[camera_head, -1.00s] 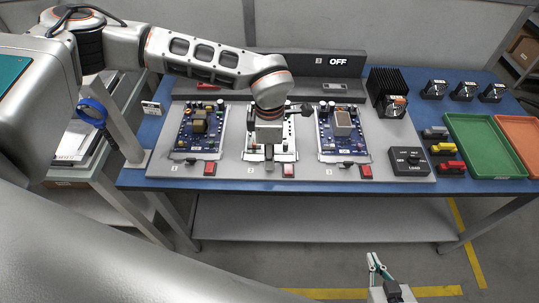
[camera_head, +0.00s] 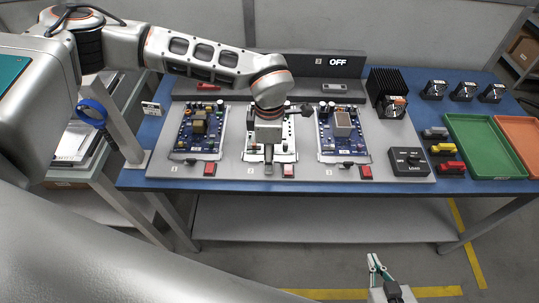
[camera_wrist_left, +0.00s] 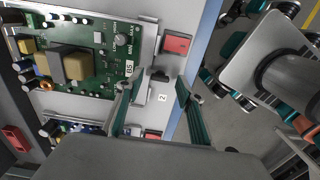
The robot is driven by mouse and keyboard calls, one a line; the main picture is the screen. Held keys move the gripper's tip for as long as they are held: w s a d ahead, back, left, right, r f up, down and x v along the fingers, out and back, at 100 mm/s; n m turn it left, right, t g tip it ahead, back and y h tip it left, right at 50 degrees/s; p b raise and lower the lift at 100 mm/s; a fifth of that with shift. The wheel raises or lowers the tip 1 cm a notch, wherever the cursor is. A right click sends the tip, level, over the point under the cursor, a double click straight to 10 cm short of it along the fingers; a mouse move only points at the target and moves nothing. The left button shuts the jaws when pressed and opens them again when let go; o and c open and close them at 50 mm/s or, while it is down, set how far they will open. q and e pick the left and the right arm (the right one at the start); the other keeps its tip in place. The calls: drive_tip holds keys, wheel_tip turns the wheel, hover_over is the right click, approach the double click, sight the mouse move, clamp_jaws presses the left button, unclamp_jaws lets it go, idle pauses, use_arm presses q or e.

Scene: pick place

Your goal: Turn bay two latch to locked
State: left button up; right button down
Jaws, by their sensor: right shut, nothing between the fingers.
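The bay two latch is a small dark handle (camera_wrist_left: 160,75) at the board's front edge, between the "2" label (camera_wrist_left: 162,97) and a red button (camera_wrist_left: 177,43) in the left wrist view. My left gripper (camera_wrist_left: 156,91) is open, with one teal finger on each side of the latch and a gap to both. In the head view my left gripper (camera_head: 268,158) points down over bay two and hides the latch. The bay two board (camera_wrist_left: 85,50) is green in the wrist view. My right gripper (camera_head: 376,266) is shut and empty, low in front of the table.
Bays one (camera_head: 198,130) and three (camera_head: 341,130) hold boards on either side. A black load box (camera_head: 408,162), a finned heat sink (camera_head: 388,82) and a green tray (camera_head: 484,145) stand right. A sign at the back reads "OFF" (camera_head: 338,62).

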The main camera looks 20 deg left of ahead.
use_arm(q)
wheel_tip(320, 180, up, 12)
idle(0.4)
drive_tip(key=shift+f, duration=0.15)
idle(0.3)
